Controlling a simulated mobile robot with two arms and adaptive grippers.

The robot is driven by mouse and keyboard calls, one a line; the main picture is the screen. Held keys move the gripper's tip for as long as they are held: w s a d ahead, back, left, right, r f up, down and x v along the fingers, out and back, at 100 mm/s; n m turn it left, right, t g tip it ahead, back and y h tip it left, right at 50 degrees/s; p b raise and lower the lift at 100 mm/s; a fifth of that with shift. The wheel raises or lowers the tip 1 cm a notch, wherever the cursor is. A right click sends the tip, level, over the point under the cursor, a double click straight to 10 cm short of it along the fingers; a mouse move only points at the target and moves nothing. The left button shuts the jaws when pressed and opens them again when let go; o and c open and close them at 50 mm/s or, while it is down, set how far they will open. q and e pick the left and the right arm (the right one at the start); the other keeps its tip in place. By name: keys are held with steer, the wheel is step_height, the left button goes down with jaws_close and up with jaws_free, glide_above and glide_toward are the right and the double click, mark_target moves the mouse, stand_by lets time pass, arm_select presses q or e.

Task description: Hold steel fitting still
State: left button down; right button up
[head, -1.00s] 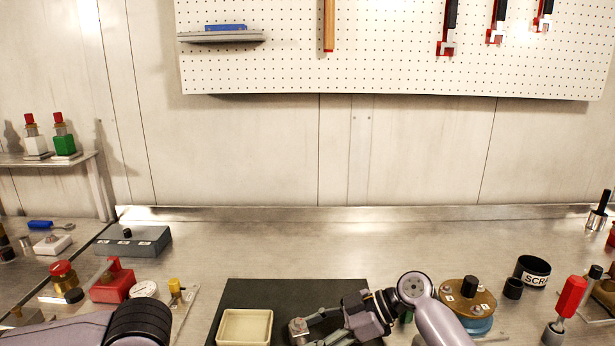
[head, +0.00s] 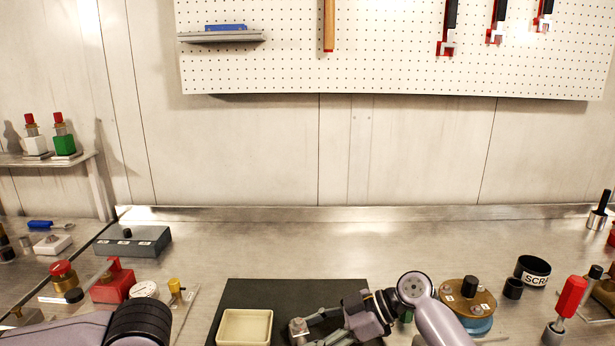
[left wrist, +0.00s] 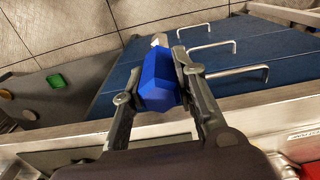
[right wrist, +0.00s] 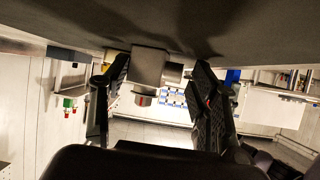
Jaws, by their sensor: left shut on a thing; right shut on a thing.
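My right gripper (head: 303,331) is low in the head view, over the dark mat. A small steel fitting (head: 297,325) shows at its fingertips. In the right wrist view the grey, block-like fitting (right wrist: 150,66), with a reddish-brown end, sits between the fingers (right wrist: 160,75) against the dark mat. The gripper is shut on it; the exact finger contact is hard to see. My left gripper (left wrist: 155,92) is shut on a blue faceted piece (left wrist: 159,80) with a pale metal tip. In the head view only my left arm shows; its fingers are out of frame.
A cream tray (head: 245,313) lies on the dark mat (head: 290,289) beside the right gripper. A brass-topped blue disc (head: 468,303), a black cup (head: 532,270) and a red-handled tool (head: 570,297) stand to the right. Blue drawers (left wrist: 215,65) with handles lie beyond the left gripper.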

stand_by(0.8)
arm_select(q)
steer(key=s+d+r+n, duration=0.3)
steer(key=d+r+n, duration=0.35)
steer(key=d, duration=0.25)
steer(key=w+d+r+n, duration=0.35)
steer(key=w+r, duration=0.55)
steer(key=w, duration=0.4)
steer(key=w+d+r+n, duration=0.35)
steer(key=w+r, duration=0.55)
steer(key=w, duration=0.3)
step_height(320, 180, down, 6)
steer(key=d+n, duration=0.1)
steer(key=shift+s+d+f, duration=0.15)
steer(key=shift+s, duration=0.25)
